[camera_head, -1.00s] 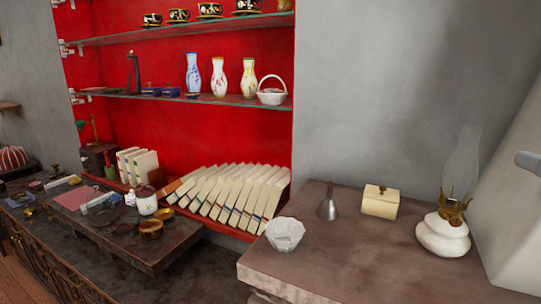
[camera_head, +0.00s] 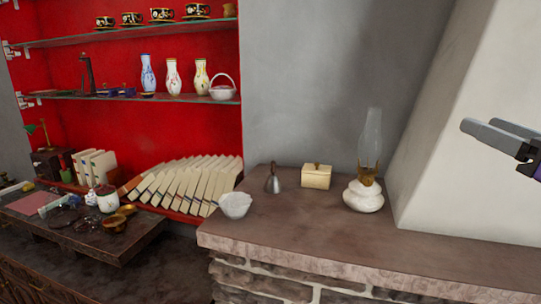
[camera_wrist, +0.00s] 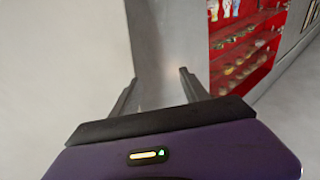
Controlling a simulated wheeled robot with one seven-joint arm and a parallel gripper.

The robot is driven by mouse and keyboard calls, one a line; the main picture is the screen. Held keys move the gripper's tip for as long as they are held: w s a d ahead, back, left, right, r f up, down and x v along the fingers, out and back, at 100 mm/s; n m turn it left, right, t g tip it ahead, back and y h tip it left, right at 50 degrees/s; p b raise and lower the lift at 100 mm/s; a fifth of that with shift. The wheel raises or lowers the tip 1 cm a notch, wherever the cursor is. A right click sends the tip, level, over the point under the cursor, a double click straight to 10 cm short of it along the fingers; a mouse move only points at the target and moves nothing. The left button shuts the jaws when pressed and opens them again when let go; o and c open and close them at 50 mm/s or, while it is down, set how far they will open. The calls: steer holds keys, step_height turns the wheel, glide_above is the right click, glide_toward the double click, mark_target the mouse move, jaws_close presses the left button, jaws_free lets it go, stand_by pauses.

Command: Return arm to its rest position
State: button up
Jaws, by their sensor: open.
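My gripper (camera_head: 500,133) shows at the right edge of the head view, raised in front of the pale slanted wall. Its two grey fingers point left and nothing is between them. In the wrist view my gripper (camera_wrist: 158,88) has its fingers spread apart, with only grey wall between them. It touches nothing that I can see. The rest of the arm is out of the head view.
A stone ledge (camera_head: 300,229) holds a white bowl (camera_head: 235,205), a metal funnel-shaped item (camera_head: 272,180), a cream box (camera_head: 316,176) and an oil lamp (camera_head: 364,194). Left are red-backed shelves (camera_head: 190,128) and a dark desk (camera_head: 100,241) with books and small items.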

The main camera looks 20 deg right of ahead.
step_height(320, 180, down, 9)
steer(key=s+d+m+t+h, duration=0.1)
steer(key=d+m+h, duration=0.1)
steer(key=m+h, duration=0.5)
steer(key=s+a+f+n, duration=0.1)
steer(key=s+a+f, duration=0.1)
steer(key=a+f, duration=0.35)
steer(key=s+a+f, duration=0.2)
steer(key=a+f, duration=0.1)
steer(key=f, duration=0.5)
steer(key=s+a+f+n+g+y+b, duration=0.2)
steer(key=s+a+f+n+g+y, duration=0.3)
steer(key=s+a+f, duration=1.4)
steer(key=s+f+n+y, duration=0.1)
steer(key=s+f+y, duration=0.1)
steer(key=s+y, duration=0.1)
steer(key=shift+s+a+n+g, duration=0.3)
steer(key=shift+s+n, duration=0.1)
steer(key=shift+s, duration=0.15)
